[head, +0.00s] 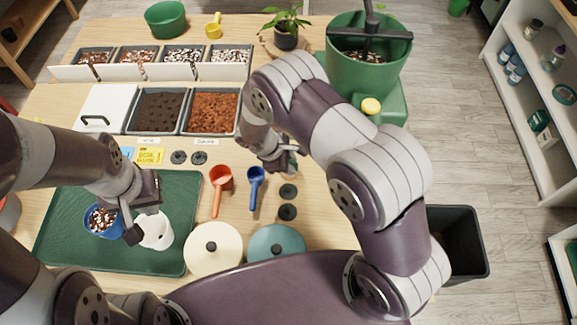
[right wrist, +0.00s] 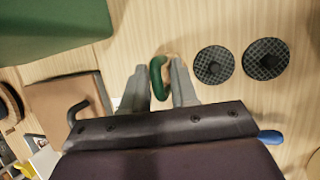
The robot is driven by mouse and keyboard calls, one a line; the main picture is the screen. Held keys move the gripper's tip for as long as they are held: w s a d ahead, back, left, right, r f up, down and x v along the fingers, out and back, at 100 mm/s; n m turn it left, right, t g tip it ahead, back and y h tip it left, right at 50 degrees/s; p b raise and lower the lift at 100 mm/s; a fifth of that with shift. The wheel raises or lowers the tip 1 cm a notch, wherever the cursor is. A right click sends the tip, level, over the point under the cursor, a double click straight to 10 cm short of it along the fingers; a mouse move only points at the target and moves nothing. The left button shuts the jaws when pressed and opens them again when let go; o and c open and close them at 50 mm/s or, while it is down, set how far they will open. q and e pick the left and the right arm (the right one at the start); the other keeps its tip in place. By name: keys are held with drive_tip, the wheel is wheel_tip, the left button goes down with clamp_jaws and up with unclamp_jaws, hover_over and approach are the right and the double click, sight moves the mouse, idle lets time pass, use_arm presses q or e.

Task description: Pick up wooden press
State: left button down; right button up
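My right gripper (right wrist: 160,75) is low over the table, its two fingers pointing down on either side of a green loop-like part (right wrist: 157,78). The loop lies close against the left finger. A thin gap seems to show at the right finger, so contact on both sides is unclear. A small tan patch shows beside the loop; whether it belongs to the wooden press I cannot tell. In the head view the right gripper (head: 279,160) mostly hides this spot. My left gripper (head: 131,222) is between a filled blue pot (head: 103,233) and a white cup (head: 156,232); its fingers are unclear.
Black textured discs (head: 288,190) lie near the right gripper; they also show in the right wrist view (right wrist: 213,64). A blue scoop (head: 256,187) and red scoop (head: 219,188) lie left of it. Soil bins (head: 211,110) and a large green pot (head: 365,72) stand behind.

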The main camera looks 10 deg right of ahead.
drive_tip(key=shift+w+d+f, duration=0.15)
drive_tip(key=shift+f, duration=0.05)
drive_tip(key=shift+r, duration=0.1)
clamp_jaws()
